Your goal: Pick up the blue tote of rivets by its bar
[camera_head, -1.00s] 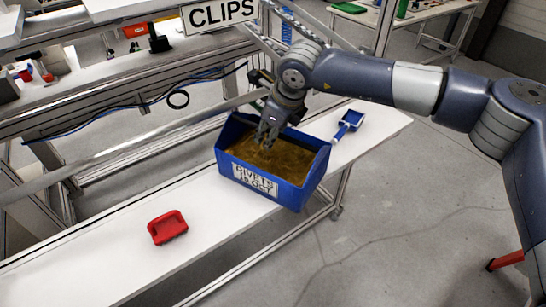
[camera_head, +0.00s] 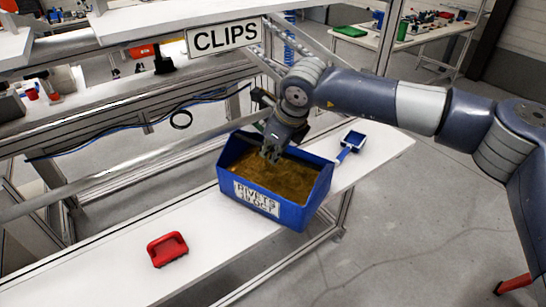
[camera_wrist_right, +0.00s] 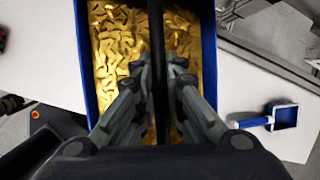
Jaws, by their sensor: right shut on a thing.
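The blue tote (camera_head: 310,205) with a white label reading RIVETS stands on the white bench and is filled with gold-coloured rivets (camera_head: 290,180). In the right wrist view, the tote's wall (camera_wrist_right: 84,60) and rivets show below the fingers. A dark bar (camera_wrist_right: 156,50) runs lengthwise over the rivets. My right gripper (camera_head: 271,155) reaches down over the tote's middle, and its fingers (camera_wrist_right: 160,85) are shut on the bar from both sides. I cannot tell whether the tote is clear of the bench. My left gripper is not in view.
A blue scoop (camera_head: 351,143) lies on the bench behind the tote, to its right. A red bin (camera_head: 167,250) sits on the bench (camera_head: 110,272) at front left. A rack with a CLIPS sign (camera_head: 223,37) stands behind. Open floor lies at right.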

